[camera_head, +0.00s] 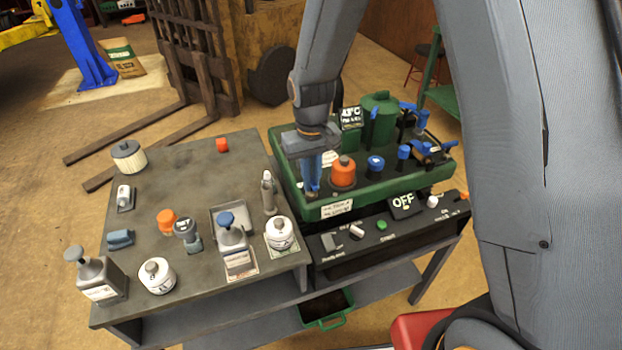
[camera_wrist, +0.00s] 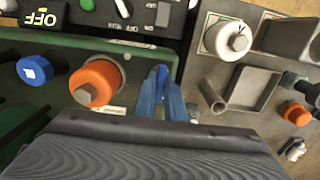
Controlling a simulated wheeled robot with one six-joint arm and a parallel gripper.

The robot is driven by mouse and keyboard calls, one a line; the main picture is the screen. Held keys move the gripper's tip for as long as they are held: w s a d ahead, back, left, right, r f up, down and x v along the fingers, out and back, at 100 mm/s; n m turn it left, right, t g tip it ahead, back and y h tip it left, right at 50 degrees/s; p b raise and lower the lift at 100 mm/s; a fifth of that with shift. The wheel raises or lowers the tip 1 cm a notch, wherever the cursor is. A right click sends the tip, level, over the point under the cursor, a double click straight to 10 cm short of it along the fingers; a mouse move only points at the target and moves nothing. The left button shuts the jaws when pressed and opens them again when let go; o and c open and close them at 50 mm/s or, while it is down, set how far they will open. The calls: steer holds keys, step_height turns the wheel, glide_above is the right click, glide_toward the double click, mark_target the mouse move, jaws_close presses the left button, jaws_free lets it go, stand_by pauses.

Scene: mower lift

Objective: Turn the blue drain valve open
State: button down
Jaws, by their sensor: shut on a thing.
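My gripper (camera_head: 312,188) points down at the front left corner of the green machine (camera_head: 372,186). Its blue fingers also show in the wrist view (camera_wrist: 162,92), close together at the edge of the green housing. They are shut on what looks like the blue drain valve (camera_wrist: 162,75), a narrow bright blue piece between them. Most of the valve is hidden by the fingers, so its turn angle cannot be told. An orange cap (camera_head: 343,171) stands just right of my gripper, and a blue cap (camera_head: 375,164) lies beyond it.
A black control panel (camera_head: 390,232) with an OFF sign (camera_head: 403,203) runs along the machine's front. The grey table (camera_head: 190,195) to the left holds bottles, white jars, an orange cap and a tray. A green bin (camera_head: 326,309) sits below.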

steer(key=shift+r, duration=0.1)
steer(key=c, duration=1.8)
jaws_free()
steer(key=shift+r, duration=0.1)
steer(key=shift+r+b, duration=0.95)
steer(key=shift+r, duration=2.85)
